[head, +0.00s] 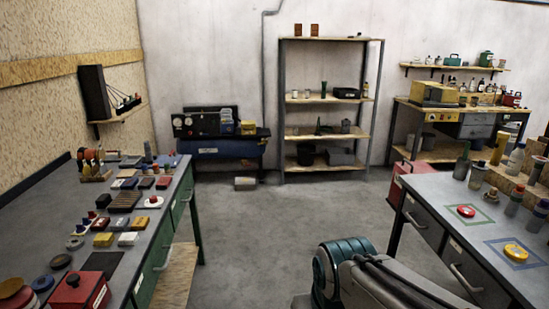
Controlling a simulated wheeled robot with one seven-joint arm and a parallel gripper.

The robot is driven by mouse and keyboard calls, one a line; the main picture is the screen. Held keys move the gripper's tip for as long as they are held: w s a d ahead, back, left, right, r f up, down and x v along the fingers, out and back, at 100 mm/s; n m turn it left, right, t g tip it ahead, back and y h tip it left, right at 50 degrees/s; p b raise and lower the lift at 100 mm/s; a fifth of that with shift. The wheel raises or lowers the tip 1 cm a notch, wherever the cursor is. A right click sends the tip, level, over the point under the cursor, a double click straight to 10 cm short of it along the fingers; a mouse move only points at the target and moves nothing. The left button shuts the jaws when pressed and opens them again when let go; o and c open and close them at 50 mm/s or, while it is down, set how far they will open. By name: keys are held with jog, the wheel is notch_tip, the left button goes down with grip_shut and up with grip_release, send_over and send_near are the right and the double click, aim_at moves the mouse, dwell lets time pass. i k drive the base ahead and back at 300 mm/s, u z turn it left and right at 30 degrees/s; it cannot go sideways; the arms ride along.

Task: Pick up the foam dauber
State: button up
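I cannot tell for certain which thing is the foam dauber. Several upright, handled or capped pieces on the right bench (429,203) have a dauber-like shape, among them a grey-green one (463,162) and one with a purple band (479,175). Small knobbed pieces also stand on the left bench, such as a white one with a red knob (153,202). They are too small to tell apart. My arm shows at the bottom centre, between the benches. My gripper is not in view.
The left bench (146,238) is crowded with blocks, pads, discs and a red box (79,291). Open floor (255,225) lies between the benches, before a shelf rack (322,138).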

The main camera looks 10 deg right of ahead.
aim_at(493, 191)
jog(key=z, duration=0.1)
jog(key=i, duration=1.5)
jog(key=z, duration=0.75)
jog(key=i, duration=1.3)
jog(key=z, duration=1.75)
jog(key=i, duration=0.95)
jog(key=z, duration=0.6)
